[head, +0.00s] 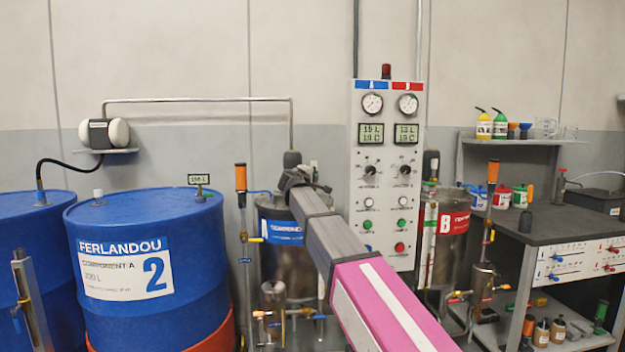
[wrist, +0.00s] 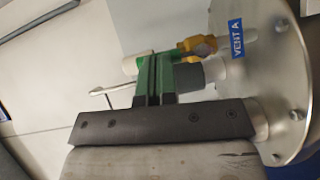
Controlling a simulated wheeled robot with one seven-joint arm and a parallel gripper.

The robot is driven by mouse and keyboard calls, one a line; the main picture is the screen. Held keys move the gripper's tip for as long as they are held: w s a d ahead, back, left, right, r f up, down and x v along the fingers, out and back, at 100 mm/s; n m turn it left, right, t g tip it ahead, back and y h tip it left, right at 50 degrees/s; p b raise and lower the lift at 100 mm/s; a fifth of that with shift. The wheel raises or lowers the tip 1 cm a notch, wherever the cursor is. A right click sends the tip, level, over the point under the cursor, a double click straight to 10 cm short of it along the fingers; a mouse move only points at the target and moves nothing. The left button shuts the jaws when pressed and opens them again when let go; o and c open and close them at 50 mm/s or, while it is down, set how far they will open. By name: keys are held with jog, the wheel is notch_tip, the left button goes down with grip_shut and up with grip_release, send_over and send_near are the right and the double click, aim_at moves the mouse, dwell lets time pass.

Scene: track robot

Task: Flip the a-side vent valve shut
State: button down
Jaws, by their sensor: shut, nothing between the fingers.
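In the wrist view, the a-side vent valve shows as a yellow piece (wrist: 197,46) on a pipe beside the blue "VENT A" label (wrist: 237,40). It is at the round metal lid (wrist: 285,95) of the tank. My gripper (wrist: 152,62) has green fingers, shut and empty, with their tips close to the left of the yellow piece. I cannot tell whether they touch it, nor which way the valve is set. In the head view, my gripper (head: 296,178) is over the A tank with the blue label (head: 283,232); my arm hides the valve there.
A control panel (head: 384,170) with gauges stands right behind my arm. A blue drum (head: 150,290) is at the left, and the B tank (head: 450,225) is to the right. A grey cylinder (wrist: 216,70) is right of my fingers in the wrist view. A thin pipe (head: 200,99) runs along the wall.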

jog(key=shift+d, duration=0.1)
jog(key=d+m+g+y, duration=0.1)
jog(key=m+y, duration=0.1)
jog(key=m, duration=0.1)
jog(key=w+d+f+m+g+y, duration=0.1)
jog(key=d+m+g+y, duration=0.1)
jog(key=m, duration=0.1)
jog(key=d+m+g+y, duration=0.1)
jog(key=m+y, duration=0.1)
jog(key=shift+w+d+f+m+g+y, duration=0.15)
jog(key=shift+d+f+m+g+y, duration=0.25)
dwell(0.4)
jog(key=shift+a, duration=0.1)
jog(key=shift+s+a+f, duration=0.2)
jog(key=shift+a+f, duration=0.1)
jog(key=shift+a, duration=0.3)
jog(key=v, duration=1.4)
